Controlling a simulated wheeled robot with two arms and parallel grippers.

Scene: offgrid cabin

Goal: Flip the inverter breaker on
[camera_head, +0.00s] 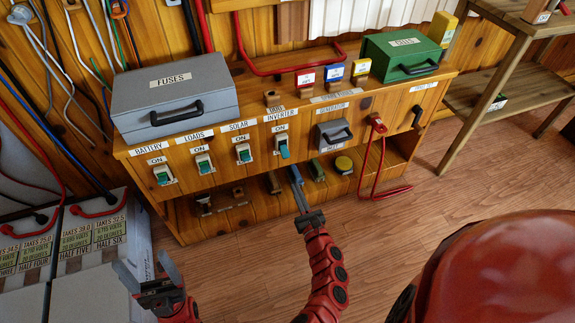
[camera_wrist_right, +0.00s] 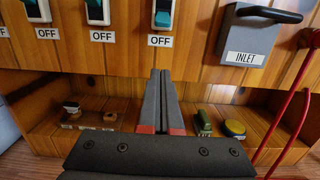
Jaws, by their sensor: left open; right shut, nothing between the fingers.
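The inverter breaker (camera_head: 283,147) is a white switch with a green rocker on the wooden cabinet front, below the INVERTER label and right of the solar breaker (camera_head: 243,153). ON is printed above it. In the right wrist view, its lower part (camera_wrist_right: 163,16) shows over an OFF label; its top is cut off. The green part sits low on the switch. My right gripper (camera_head: 296,176) is shut and empty, its fingers pointing at the cabinet just below the inverter breaker, apart from it in the wrist view (camera_wrist_right: 160,78). My left gripper (camera_head: 143,267) is open and empty, low at left.
The loads breaker (camera_head: 204,163) and battery breaker (camera_head: 162,175) are further left. A grey inlet cover (camera_head: 333,134) and a hanging red cable (camera_head: 380,160) are to the right. A fuses box (camera_head: 173,95) and green box (camera_head: 400,55) stand on top. Small items lie on the lower shelf.

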